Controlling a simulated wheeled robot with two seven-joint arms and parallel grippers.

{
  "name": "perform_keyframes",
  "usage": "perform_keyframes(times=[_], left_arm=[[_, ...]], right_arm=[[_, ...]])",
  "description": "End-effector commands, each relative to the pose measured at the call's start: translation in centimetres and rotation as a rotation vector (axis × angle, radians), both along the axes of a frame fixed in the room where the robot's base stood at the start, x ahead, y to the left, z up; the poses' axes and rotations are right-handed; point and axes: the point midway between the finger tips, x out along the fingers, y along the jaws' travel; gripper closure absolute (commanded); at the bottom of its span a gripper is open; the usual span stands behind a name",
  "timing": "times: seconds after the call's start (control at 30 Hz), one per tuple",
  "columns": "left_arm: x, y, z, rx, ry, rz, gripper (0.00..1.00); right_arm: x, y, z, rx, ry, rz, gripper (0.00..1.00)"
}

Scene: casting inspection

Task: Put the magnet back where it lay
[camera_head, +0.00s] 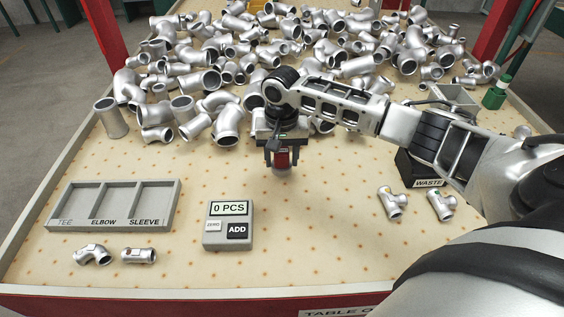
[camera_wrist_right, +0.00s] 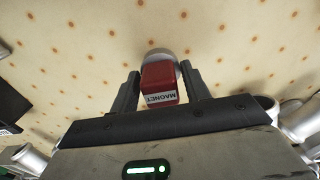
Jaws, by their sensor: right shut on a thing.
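The magnet is a red block with a white label reading MAGNET (camera_wrist_right: 162,82) and a round silvery end; it also shows red in the head view (camera_head: 282,159). My right gripper (camera_head: 282,152) is shut on it, with one finger on each side in the right wrist view (camera_wrist_right: 160,88). The silvery end points toward the dotted table top (camera_head: 310,220). I cannot tell whether it touches the table. My left gripper is not in view.
A pile of silvery pipe fittings (camera_head: 200,80) fills the back. A three-part tray (camera_head: 177,187) stands left and a counter reading 0 PCS (camera_head: 213,240) at front centre. Loose fittings lie front left (camera_head: 92,255) and right (camera_head: 392,203). A dark WASTE bin (camera_head: 408,170) stands right.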

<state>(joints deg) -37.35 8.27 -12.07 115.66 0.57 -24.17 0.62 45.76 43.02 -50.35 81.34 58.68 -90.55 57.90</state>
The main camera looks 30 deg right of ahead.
Motion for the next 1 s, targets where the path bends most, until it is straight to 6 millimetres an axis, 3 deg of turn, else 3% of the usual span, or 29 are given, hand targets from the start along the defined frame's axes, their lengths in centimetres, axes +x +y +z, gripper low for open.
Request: perform_keyframes(times=[0.03,0.1,0.6,0.63,0.7,1.0], left_arm=[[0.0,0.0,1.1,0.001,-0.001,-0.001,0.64],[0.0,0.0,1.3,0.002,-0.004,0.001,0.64],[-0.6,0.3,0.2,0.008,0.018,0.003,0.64],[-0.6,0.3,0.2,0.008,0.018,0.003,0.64],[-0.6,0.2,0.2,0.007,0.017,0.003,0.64],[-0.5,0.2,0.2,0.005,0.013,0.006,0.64]], right_arm=[[-0.2,0.1,-0.3,0.002,0.007,0.001,0.75],[-0.2,0.1,-1.2,0.0,0.006,0.003,0.75],[-0.2,0.1,-2.3,0.001,0.003,0.002,0.75],[-0.3,0.1,-2.4,0.0,0.004,0.002,0.51],[-0.2,0.1,-2.4,0.0,0.004,0.002,0.32],[-0.2,0.1,-2.4,-0.001,0.003,0.002,0.32]])
